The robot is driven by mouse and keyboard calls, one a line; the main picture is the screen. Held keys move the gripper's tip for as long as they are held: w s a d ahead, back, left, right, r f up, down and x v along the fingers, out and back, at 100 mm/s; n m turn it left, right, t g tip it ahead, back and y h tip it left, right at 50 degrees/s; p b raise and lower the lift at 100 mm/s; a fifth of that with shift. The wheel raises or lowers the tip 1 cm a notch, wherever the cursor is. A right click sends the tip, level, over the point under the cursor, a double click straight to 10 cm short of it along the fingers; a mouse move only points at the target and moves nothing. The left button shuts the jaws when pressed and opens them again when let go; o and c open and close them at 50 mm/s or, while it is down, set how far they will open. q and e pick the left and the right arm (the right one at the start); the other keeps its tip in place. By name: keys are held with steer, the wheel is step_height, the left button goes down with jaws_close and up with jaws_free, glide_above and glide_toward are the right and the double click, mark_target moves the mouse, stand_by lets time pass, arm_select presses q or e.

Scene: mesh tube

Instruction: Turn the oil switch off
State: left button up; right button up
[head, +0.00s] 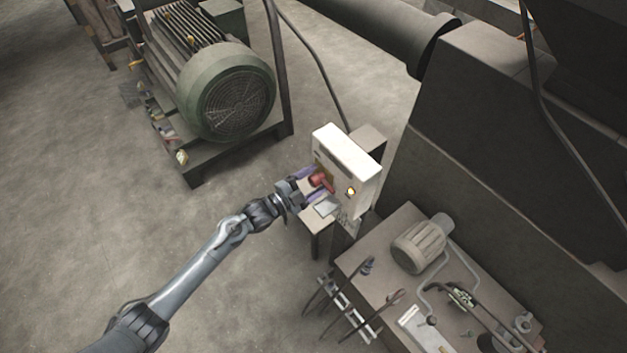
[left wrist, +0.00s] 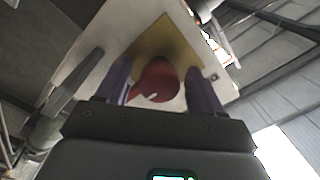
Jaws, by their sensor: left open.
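The oil switch is a red knob (head: 322,180) on the front of a white control box (head: 346,154). In the left wrist view the red knob (left wrist: 157,80) sits on a yellow plate (left wrist: 172,44) and has a small white mark. My left gripper (head: 307,184) is open at the knob. In the left wrist view its two purple fingers (left wrist: 160,88) stand on either side of the knob, with a gap on the right side. I cannot tell whether either finger touches it. My right gripper is not in view.
A yellow lamp (head: 351,191) is on the box, right of the knob. A large green motor (head: 226,92) stands at the upper left. A workbench (head: 385,262) with a small motor (head: 419,246) and tools is at the lower right. The concrete floor at left is clear.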

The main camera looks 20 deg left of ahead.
arm_select(q)
steer(key=shift+c, duration=0.2)
steer(key=c, duration=1)
steer(key=n+p, duration=0.1)
steer(key=n, duration=0.3)
steer(key=shift+n+p, duration=0.3)
steer(key=shift+p, duration=0.05)
steer(key=n+p, duration=0.1)
steer(key=n, duration=0.3)
steer(key=shift+n, duration=0.3)
steer(key=n+p, duration=0.2)
steer(key=n, duration=0.2)
steer(key=shift+n, duration=0.3)
steer(key=shift+n+p, duration=0.65)
steer(key=shift+n, duration=1.45)
